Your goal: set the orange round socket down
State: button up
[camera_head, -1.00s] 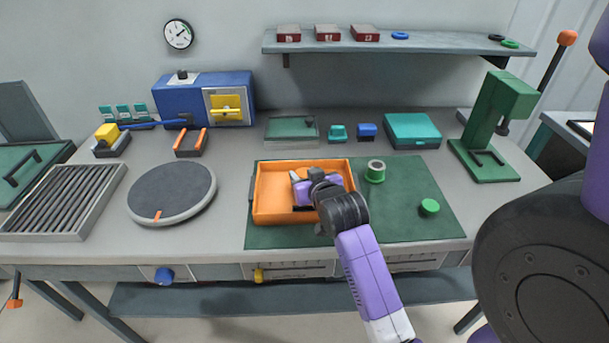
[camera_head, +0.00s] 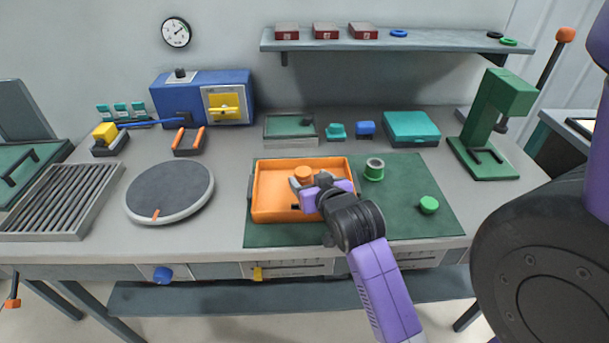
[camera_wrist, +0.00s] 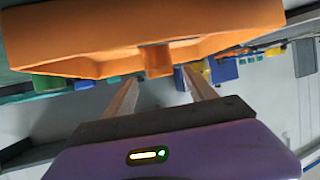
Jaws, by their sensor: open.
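The orange round socket (camera_head: 304,173) stands upright inside the orange tray (camera_head: 262,205), near its far wall, just beyond my fingers. It shows in the wrist view as a small orange block (camera_wrist: 159,62) between and beyond the fingertips, against the tray (camera_wrist: 60,45). My gripper (camera_head: 303,186) is over the tray, fingers apart, pointing at the socket. In the wrist view my gripper (camera_wrist: 159,80) is open with a clear gap between its fingers. The socket's base is hidden by the fingers in the head view.
The tray sits on a green mat (camera_head: 410,195). A green ring-topped cylinder (camera_head: 374,170) and a green knob-like piece (camera_head: 429,205) stand to its right. A round grey turntable (camera_head: 170,190) is on the left. A green press (camera_head: 490,125) stands at the right.

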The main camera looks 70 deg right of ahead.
jog(key=v, duration=0.6)
jog(key=shift+s+a+r, duration=0.1)
jog(key=w+a+f+n+t+y, duration=0.2)
jog(key=a+f+n+t+y, duration=0.15)
jog(key=a, duration=0.75)
jog(key=s+a+n+t+y, duration=0.1)
jog(key=s+a+n+y, duration=0.2)
jog(key=s+a, duration=0.3)
jog(key=s+a+n+t+y, duration=0.2)
jog(key=s+a+n+y, duration=0.2)
jog(key=a, duration=1)
jog(key=shift+v, duration=1.15)
